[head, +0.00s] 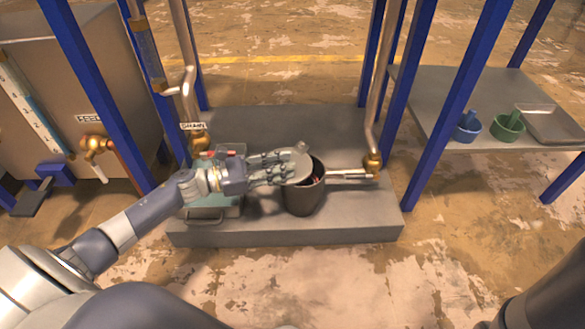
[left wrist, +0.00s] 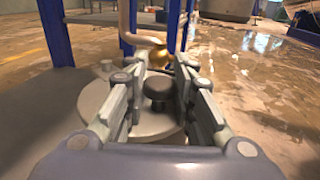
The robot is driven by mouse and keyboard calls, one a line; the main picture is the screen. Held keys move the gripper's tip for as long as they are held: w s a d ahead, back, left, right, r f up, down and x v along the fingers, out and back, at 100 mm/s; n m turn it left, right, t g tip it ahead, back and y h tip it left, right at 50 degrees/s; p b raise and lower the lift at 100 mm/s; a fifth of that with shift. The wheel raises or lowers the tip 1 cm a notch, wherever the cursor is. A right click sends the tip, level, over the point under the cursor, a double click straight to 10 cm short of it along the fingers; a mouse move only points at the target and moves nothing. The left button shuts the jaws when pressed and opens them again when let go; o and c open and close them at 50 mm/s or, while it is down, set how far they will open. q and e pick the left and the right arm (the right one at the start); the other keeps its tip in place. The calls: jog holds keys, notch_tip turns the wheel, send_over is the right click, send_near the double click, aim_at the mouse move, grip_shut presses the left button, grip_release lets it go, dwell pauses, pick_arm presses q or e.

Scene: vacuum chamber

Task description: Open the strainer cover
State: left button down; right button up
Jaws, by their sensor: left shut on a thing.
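The strainer (head: 304,203) is a dark round pot on the grey platform. Its cover (head: 299,176) is a pale grey disc at the pot's upper left side, and part of the pot's dark opening shows to its right. My left gripper (head: 293,165) is shut on the cover's knob. In the left wrist view, the left gripper's fingers (left wrist: 159,82) stand either side of the dark knob (left wrist: 158,90), with the cover (left wrist: 95,97) below them. Whether the cover touches the rim is hidden. My right gripper is not in view.
A metal pipe with a brass fitting (head: 372,162) reaches the pot's right side. Blue posts rise around the platform (head: 330,235). A side table (head: 430,100) holds blue and green cups and a tray.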

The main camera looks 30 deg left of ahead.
pick_arm(q)
jog(key=shift+s+f, duration=0.15)
jog(key=shift+s, duration=0.05)
jog(key=c, duration=1.7)
grip_release()
jog(key=o, duration=0.4)
jog(key=shift+a, duration=0.1)
jog(key=v, duration=1.2)
jog(key=shift+w+a, duration=0.1)
